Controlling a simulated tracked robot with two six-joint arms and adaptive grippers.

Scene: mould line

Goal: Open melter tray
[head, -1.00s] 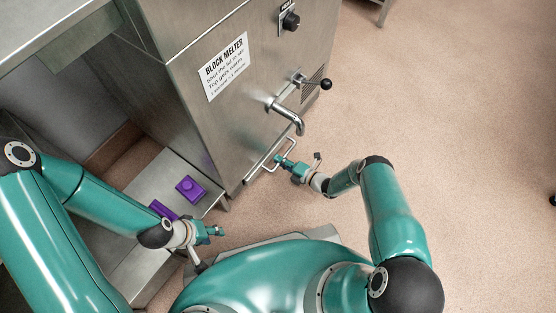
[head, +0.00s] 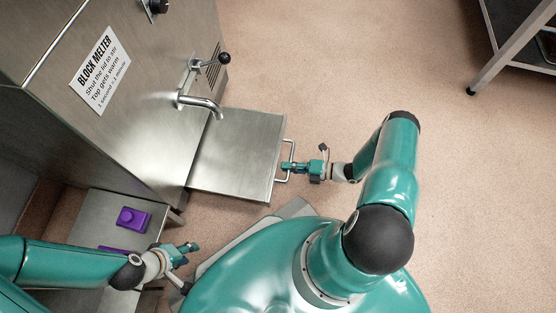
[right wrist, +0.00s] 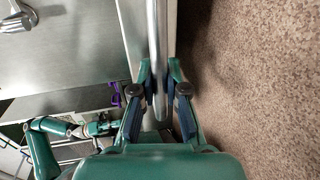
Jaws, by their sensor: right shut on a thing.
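The melter tray (head: 240,152) is a flat steel drawer that stands pulled out from the front of the block melter (head: 145,110), below its spout (head: 203,104). Its bar handle (head: 287,162) is on the tray's outer edge. My right gripper (head: 288,166) is shut on that handle. In the right wrist view the handle bar (right wrist: 154,50) runs between the two fingers (right wrist: 160,95).
Purple blocks (head: 133,218) lie on the low steel shelf (head: 95,208) beside the melter. A black-knobbed lever (head: 224,59) sticks out above the spout. A dark-topped steel rack (head: 500,60) stands at the upper right. The floor to the right is clear.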

